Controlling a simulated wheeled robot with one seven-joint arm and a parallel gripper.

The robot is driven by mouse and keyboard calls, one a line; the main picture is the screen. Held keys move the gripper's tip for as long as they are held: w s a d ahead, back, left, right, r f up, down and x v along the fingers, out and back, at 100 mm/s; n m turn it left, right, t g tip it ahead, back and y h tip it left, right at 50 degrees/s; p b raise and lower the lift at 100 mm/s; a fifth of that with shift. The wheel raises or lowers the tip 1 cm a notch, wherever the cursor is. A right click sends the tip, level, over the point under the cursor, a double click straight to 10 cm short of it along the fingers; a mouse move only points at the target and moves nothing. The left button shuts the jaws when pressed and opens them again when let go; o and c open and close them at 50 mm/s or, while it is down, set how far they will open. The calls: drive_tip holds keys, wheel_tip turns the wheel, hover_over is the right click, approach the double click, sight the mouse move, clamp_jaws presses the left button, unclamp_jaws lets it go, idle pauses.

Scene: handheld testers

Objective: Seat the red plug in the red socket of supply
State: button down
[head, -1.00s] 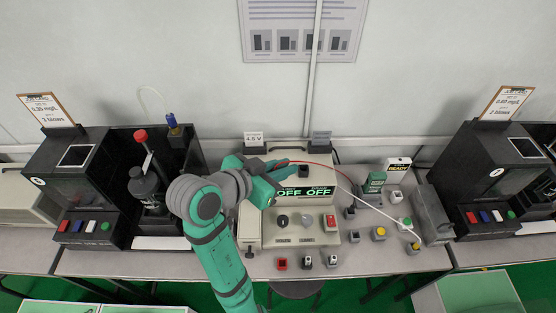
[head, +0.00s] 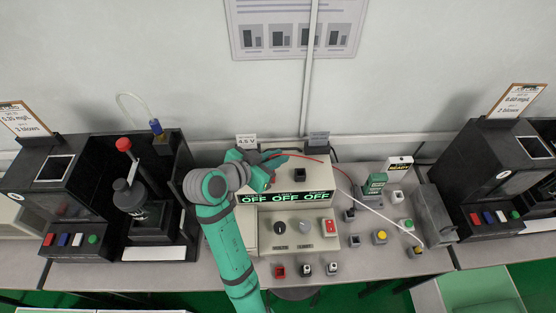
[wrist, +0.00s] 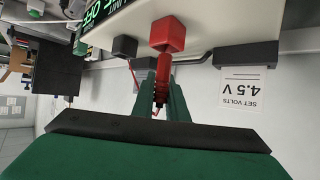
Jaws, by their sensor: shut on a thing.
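The red plug (wrist: 162,72) is between the fingers of my gripper (wrist: 160,103) in the wrist view, pointing at the red socket (wrist: 167,34). The plug's front end meets or overlaps the socket's near face; I cannot tell whether it is inside. The supply (head: 305,214) is a cream box with a green OFF OFF OFF display in the head view. My gripper (head: 266,168) is at its back left there, and hides the plug and red socket. A red lead (head: 305,156) runs from my gripper to the right.
A dark socket block (wrist: 124,46) sits beside the red one. A 4.5 V card (head: 246,141) stands behind the supply. Black testers flank it, the left one (head: 72,235) near my arm. Several small buttons and blocks, including a yellow button (head: 380,237), lie to the right.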

sight(278, 173)
wheel_tip(278, 173, down, 3)
drive_tip(key=shift+w+a+r, duration=0.1)
drive_tip(key=shift+w, duration=0.05)
drive_tip(key=shift+s+f, duration=0.2)
drive_tip(key=shift+f, duration=0.1)
drive_tip(key=c, duration=1.8)
unclamp_jaws()
drive_tip(key=shift+s, duration=0.1)
drive_tip(key=shift+o, duration=0.2)
drive_tip(key=shift+r, duration=0.1)
drive_tip(key=shift+r, duration=0.1)
drive_tip(key=shift+s+a+r, duration=0.15)
drive_tip(key=shift+r, duration=0.05)
drive_tip(key=v, duration=1.1)
